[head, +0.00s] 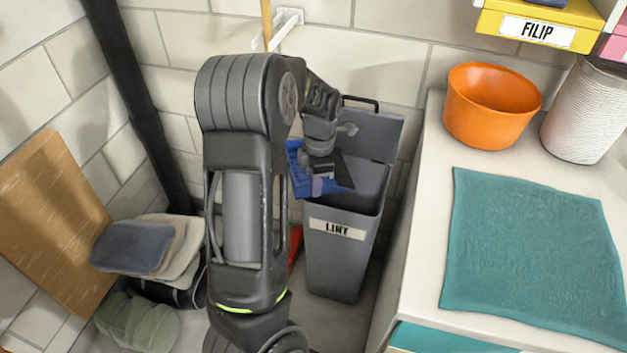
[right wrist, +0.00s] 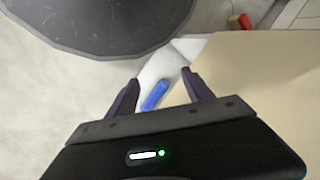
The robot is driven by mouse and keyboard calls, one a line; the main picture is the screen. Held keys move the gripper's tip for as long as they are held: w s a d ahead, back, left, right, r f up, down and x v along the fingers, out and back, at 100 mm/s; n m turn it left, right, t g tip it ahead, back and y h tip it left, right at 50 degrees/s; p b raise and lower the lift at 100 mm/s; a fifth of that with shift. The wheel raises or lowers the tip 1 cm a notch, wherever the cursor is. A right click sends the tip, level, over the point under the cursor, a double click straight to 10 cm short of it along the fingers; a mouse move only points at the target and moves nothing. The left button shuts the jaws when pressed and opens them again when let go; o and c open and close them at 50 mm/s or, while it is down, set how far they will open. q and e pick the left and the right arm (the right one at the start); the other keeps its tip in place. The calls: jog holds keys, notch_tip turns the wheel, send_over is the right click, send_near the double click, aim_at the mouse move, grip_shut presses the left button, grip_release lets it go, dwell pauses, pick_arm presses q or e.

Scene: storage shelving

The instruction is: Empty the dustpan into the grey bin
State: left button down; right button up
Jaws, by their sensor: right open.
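The grey bin (head: 341,260) stands on the floor against the wall, with a LINT label on its front. Its lid (head: 370,132) is raised at the back and the mouth is open. My left gripper (head: 322,173) is over the left part of the bin's mouth, shut on the blue dustpan (head: 298,168). The dustpan is tilted and partly hidden by the gripper; its contents cannot be made out. My right gripper (right wrist: 158,88) is open and empty in the right wrist view.
A counter right of the bin holds an orange bowl (head: 487,105), a teal cloth (head: 535,255) and a ribbed white container (head: 585,112). Left are a dark pipe (head: 135,95), a wooden board (head: 52,220) and folded cloths (head: 140,246). A small blue object (right wrist: 155,95) shows beyond the right fingers.

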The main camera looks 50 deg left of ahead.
pick_arm(q)
jog(key=g+y+p, duration=0.1)
jog(key=w+d+r+g+y+p, duration=0.1)
jog(key=g, duration=0.1)
jog(key=shift+w+p, duration=0.3)
jog(key=shift+p, duration=0.05)
jog(key=shift+w+d+r+g+y+p, duration=0.1)
jog(key=shift+w+d+g+y+p, duration=0.2)
jog(key=shift+w+g+y+p, duration=0.35)
jog(key=shift+w+d+g, duration=0.15)
jog(key=shift+w+g, duration=0.05)
jog(key=shift+g, duration=0.35)
jog(key=shift+w+r+y, duration=0.15)
jog(key=shift+r+y, duration=0.05)
jog(key=shift+y, duration=0.05)
jog(key=shift+w+d+g, duration=0.2)
jog(key=shift+g, duration=0.3)
